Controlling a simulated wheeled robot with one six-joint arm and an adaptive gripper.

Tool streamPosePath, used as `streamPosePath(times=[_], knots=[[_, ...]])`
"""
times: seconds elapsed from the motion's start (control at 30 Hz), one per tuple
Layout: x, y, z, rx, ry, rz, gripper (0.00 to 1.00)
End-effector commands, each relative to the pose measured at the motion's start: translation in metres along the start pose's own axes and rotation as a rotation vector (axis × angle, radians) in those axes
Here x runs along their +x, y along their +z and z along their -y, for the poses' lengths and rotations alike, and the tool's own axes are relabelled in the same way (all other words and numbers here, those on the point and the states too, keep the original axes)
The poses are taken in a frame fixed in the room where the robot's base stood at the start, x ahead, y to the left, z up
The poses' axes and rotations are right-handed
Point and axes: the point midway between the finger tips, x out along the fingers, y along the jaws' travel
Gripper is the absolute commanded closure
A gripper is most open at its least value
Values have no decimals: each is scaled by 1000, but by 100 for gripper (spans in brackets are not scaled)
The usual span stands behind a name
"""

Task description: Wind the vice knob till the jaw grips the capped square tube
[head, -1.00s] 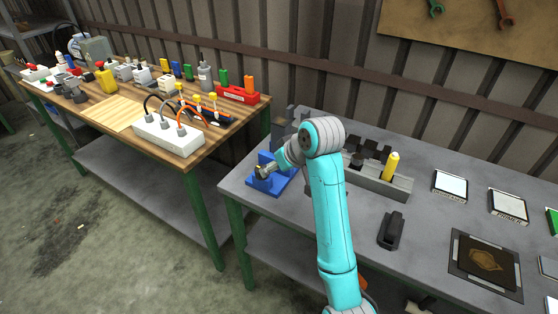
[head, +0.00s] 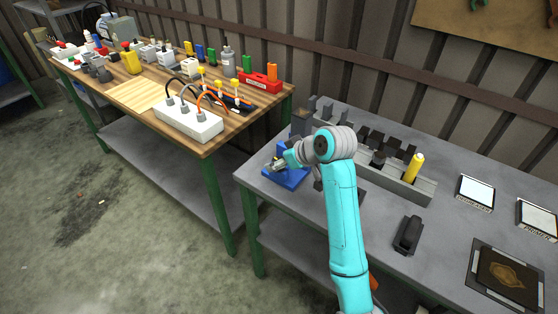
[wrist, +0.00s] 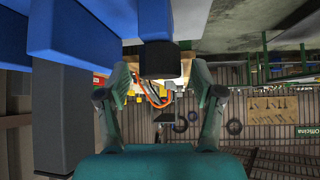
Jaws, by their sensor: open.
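The blue vice (head: 287,178) stands at the left end of the grey bench in the head view. In the wrist view its blue body (wrist: 75,35) fills the upper left. The dark vice knob (wrist: 160,62) sticks out between the fingertips of my gripper (wrist: 161,76), which is open, with a finger on each side and small gaps visible. A dark grey square tube (wrist: 62,120) stands upright by the blue jaw; it also shows behind the vice in the head view (head: 302,123). I cannot tell whether the jaw touches it. Its cap is not clear.
A grey rack with a yellow piece (head: 413,167) stands to the right of my arm. A black part (head: 408,234) lies in front of it. A wooden table (head: 135,95) with a white socket block (head: 188,122) is at the left. Bare bench lies between the items.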

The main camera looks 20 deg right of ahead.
Motion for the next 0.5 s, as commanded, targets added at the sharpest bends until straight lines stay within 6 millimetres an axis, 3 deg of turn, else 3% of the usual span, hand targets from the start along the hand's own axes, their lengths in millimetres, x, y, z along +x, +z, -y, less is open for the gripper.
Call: streamPosePath(times=[0.43,0.5], knots=[[11,0,0,0,1,0,33],[11,0,0,0,1,0,48]])
